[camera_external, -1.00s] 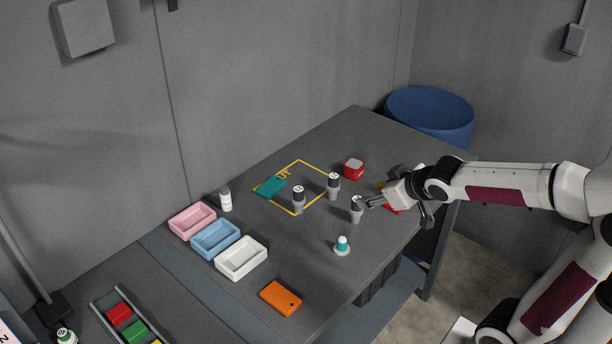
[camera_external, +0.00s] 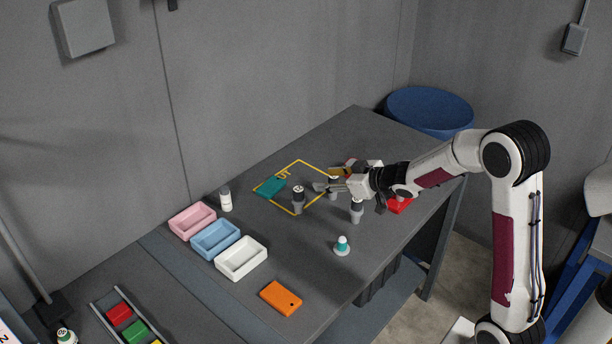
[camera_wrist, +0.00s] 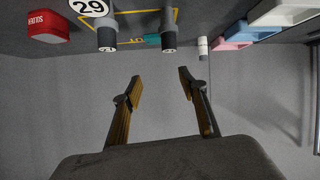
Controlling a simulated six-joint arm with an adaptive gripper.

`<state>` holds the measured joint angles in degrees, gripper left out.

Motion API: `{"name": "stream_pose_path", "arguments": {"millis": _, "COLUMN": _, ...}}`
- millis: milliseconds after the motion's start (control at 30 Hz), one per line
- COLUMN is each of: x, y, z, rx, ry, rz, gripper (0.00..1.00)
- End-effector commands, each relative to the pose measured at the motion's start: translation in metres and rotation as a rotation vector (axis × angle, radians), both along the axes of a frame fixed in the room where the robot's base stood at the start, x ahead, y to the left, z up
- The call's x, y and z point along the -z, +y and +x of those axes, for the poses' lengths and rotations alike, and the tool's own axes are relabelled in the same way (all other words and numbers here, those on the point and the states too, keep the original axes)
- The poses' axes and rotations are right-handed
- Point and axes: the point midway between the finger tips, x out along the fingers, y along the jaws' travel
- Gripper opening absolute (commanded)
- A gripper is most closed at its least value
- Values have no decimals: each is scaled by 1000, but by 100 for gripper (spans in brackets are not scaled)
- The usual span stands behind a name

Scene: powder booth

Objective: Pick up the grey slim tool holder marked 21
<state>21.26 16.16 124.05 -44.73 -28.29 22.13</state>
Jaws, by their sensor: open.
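Three slim grey tool holders with dark collars and pale round tops stand upright on the table in the outside view: a left one (camera_external: 299,199), a middle one (camera_external: 333,194) partly covered by my gripper, and a front right one (camera_external: 357,212). Their numbers are too small to read there. In the wrist view, one top disc reads 29 (camera_wrist: 88,6); two other holders, one at left (camera_wrist: 108,38) and one at right (camera_wrist: 168,35), show no readable number. I cannot tell which is 21. My gripper (camera_external: 322,187) is open and empty, above the table beside the middle holder; its fingers (camera_wrist: 160,75) show nothing between them.
A teal block (camera_external: 270,188) lies at the yellow outline. A red box (camera_wrist: 48,26) is close by.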

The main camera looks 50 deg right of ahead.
Motion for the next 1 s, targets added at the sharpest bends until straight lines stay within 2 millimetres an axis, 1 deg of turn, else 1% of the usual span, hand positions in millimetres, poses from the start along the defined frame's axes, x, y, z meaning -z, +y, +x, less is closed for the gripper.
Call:
{"name": "stream_pose_path", "arguments": {"millis": 33, "x": 10, "y": -2, "z": 5, "rx": -15, "ry": -4, "rz": 14, "gripper": 42}}
{"name": "stream_pose_path", "arguments": {"millis": 200, "x": 32, "y": 0, "z": 18, "rx": -79, "ry": -35, "rz": 66, "gripper": 42}}
{"name": "stream_pose_path", "arguments": {"millis": 400, "x": 51, "y": 4, "z": 25, "rx": -136, "ry": -60, "rz": 121, "gripper": 42}}
{"name": "stream_pose_path", "arguments": {"millis": 567, "x": 57, "y": 6, "z": 26, "rx": -155, "ry": -68, "rz": 141, "gripper": 42}}
{"name": "stream_pose_path", "arguments": {"millis": 1000, "x": 58, "y": 7, "z": 29, "rx": -158, "ry": -70, "rz": 143, "gripper": 42}}
